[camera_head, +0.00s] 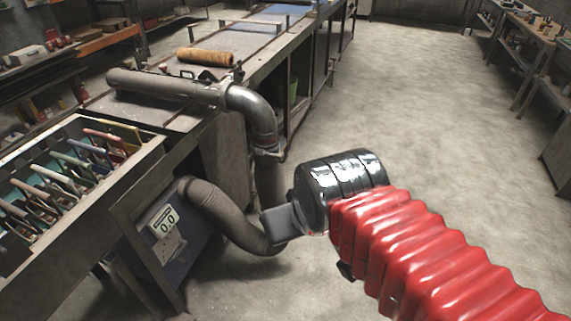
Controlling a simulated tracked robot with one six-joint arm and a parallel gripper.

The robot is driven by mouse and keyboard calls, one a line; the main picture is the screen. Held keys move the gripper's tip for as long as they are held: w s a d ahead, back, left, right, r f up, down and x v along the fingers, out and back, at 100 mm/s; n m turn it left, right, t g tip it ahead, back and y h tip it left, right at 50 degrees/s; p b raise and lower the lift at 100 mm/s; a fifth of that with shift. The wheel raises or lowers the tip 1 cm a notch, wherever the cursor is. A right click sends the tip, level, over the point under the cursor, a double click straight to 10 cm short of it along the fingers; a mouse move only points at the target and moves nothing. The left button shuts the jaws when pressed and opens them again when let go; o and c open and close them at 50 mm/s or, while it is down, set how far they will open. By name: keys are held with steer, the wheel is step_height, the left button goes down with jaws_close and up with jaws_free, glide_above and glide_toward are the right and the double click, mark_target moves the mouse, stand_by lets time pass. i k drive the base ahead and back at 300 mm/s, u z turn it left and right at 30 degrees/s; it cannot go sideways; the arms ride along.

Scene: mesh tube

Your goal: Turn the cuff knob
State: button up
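A metal pipe (175,88) lies on the bench and bends down at an elbow (256,108). A pale cuff band (268,152) rings the pipe below the elbow. A small projection shows at the cuff, but I cannot clearly make out a knob. A mesh tube (222,218) curves from the blue panel towards the lower end of the pipe. My gripper (279,223) appears below the cuff, in front of the tube in the picture. I see one grey finger-like block; the other finger is not distinguishable. I cannot tell whether it touches the tube.
A blue panel with a display reading 0.0 (163,222) stands at the lower left. A tray of several tools (155,150) is above it. A brown roll (205,56) lies on the bench (140,120). The floor (430,110) at right is clear.

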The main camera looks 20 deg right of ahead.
mark_target(280, 156)
steer(key=z, duration=0.45)
steer(key=i, duration=1)
steer(key=z, duration=1.3)
steer(key=k, duration=0.4)
steer(key=z, duration=0.05)
